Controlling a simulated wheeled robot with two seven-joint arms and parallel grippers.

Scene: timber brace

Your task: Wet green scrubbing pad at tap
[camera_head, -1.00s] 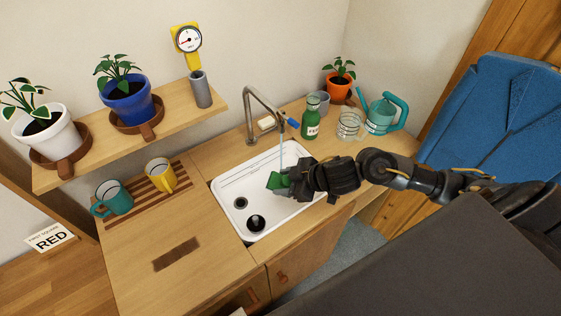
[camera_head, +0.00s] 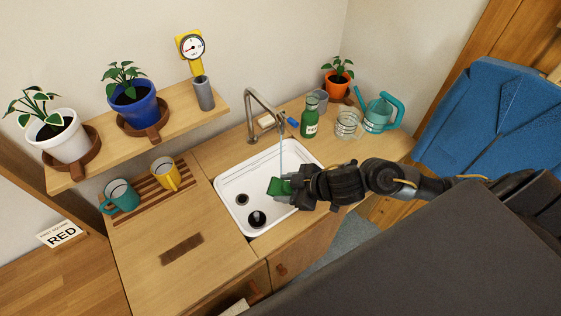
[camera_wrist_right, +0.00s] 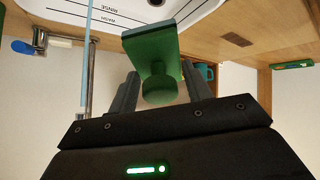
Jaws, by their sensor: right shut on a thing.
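The green scrubbing pad (camera_head: 280,187) is held over the white sink by my right gripper (camera_head: 290,186). In the right wrist view the pad (camera_wrist_right: 152,48) has a round green knob, and the gripper (camera_wrist_right: 158,88) has one finger on each side of it. The tap (camera_head: 262,108) is a bent metal spout behind the sink. A thin stream of water (camera_head: 281,155) falls from it to about where the pad is. In the wrist view the stream (camera_wrist_right: 88,60) passes left of the pad; I cannot tell whether it touches. My left gripper is not in view.
The sink (camera_head: 232,172) has two dark round openings. A green bottle (camera_head: 310,122), a glass jar (camera_head: 347,124) and a teal watering can (camera_head: 381,112) stand to its right. Teal (camera_head: 121,197) and yellow (camera_head: 166,174) mugs stand left. A blue-handled item (camera_head: 293,122) is by the tap.

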